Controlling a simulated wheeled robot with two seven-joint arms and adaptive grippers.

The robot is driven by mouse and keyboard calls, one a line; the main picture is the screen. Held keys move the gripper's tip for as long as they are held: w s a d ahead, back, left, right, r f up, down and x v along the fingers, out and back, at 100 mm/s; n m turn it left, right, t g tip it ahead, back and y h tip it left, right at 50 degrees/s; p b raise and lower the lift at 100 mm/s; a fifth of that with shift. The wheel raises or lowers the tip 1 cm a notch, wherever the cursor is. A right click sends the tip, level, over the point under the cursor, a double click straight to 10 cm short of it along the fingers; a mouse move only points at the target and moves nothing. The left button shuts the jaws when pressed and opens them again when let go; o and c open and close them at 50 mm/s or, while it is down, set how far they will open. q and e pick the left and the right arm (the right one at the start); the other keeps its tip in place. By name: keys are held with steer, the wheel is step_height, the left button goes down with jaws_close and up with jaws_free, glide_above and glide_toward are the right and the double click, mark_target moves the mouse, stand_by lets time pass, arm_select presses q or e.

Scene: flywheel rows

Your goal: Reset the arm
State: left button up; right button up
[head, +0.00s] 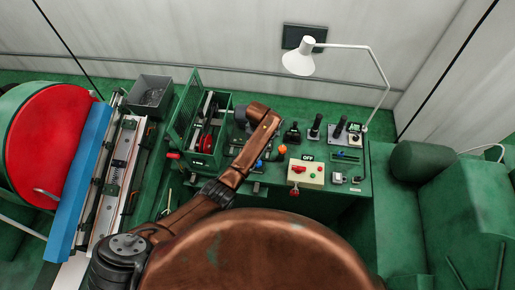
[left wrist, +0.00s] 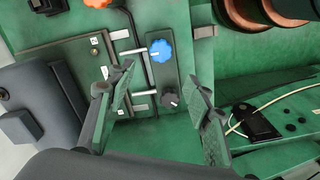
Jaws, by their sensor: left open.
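My left arm (head: 244,160), copper-coloured, reaches from the lower left up over the green console (head: 352,187). In the head view its gripper is mostly hidden or hard to make out near the arm's far end. In the left wrist view my left gripper (left wrist: 160,78) is open, with its two fingers spread wide and nothing between them. Beyond the fingers is a green panel with a blue knob (left wrist: 162,50) and a black knob (left wrist: 169,98). The fingers appear apart from both knobs. My right gripper is not in view.
A control box marked OFF (head: 309,174), several black levers (head: 315,127) and a white lamp (head: 299,62) stand on the console's right. A large red disc (head: 48,140) is at far left. A green seat (head: 465,215) is at right.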

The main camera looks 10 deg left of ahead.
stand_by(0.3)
